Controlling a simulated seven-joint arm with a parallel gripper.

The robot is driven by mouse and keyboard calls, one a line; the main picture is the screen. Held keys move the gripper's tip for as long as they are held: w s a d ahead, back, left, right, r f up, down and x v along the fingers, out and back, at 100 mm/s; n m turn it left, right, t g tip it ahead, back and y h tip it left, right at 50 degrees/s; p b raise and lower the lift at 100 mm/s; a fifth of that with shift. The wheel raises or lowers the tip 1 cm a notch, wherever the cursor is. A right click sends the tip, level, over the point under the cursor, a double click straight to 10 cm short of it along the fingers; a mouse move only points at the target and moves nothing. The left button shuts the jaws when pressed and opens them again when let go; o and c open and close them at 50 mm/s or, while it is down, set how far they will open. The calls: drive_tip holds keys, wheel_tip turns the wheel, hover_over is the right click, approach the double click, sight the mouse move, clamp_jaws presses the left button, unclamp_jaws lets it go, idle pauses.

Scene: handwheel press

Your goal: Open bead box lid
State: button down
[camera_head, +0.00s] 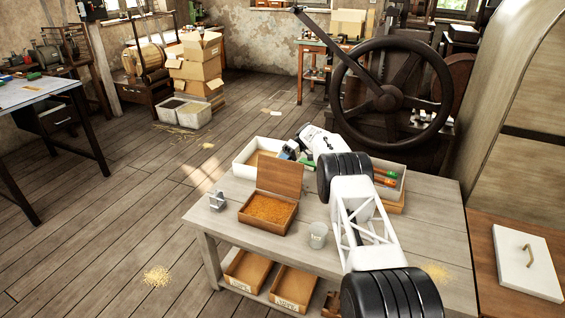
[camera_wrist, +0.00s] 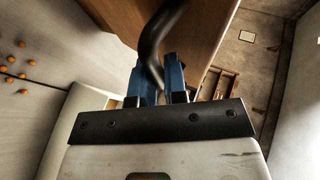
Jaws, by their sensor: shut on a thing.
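The bead box (camera_head: 268,212) is a brown wooden box full of orange beads on the grey worktable. Its lid (camera_head: 280,178) stands raised, roughly upright at the back edge, so the beads show. My gripper (camera_head: 286,151) is just behind the top of the lid. In the wrist view my blue fingers (camera_wrist: 160,80) are shut on a dark curved handle (camera_wrist: 156,40) by the wooden lid panel (camera_wrist: 205,30). The handle is hidden behind the lid in the head view.
On the worktable (camera_head: 440,235) stand a pale bin (camera_head: 243,166) behind the box, a small metal piece (camera_head: 216,200) at left and a cup (camera_head: 318,236) at right. A tray (camera_head: 388,178) and large handwheel (camera_head: 333,110) are beyond my arm. Orange beads (camera_wrist: 12,59) lie scattered.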

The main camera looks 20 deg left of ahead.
sight(277, 161)
drive_tip(key=shift+s+f, duration=0.1)
drive_tip(key=shift+f, duration=0.3)
drive_tip(key=c, duration=1.4)
unclamp_jaws()
drive_tip(key=shift+c, duration=0.2)
drive_tip(key=shift+o, duration=1.4)
drive_tip(key=shift+r, duration=0.4)
drive_tip(key=shift+r, duration=1.8)
drive_tip(key=shift+s+d+f, duration=0.1)
drive_tip(key=shift+s, duration=0.05)
drive_tip(key=s+d+r, duration=0.1)
drive_tip(key=s+d, duration=0.7)
drive_tip(key=s, duration=0.5)
drive_tip(key=shift+d+r, duration=0.15)
drive_tip(key=shift+r, duration=0.05)
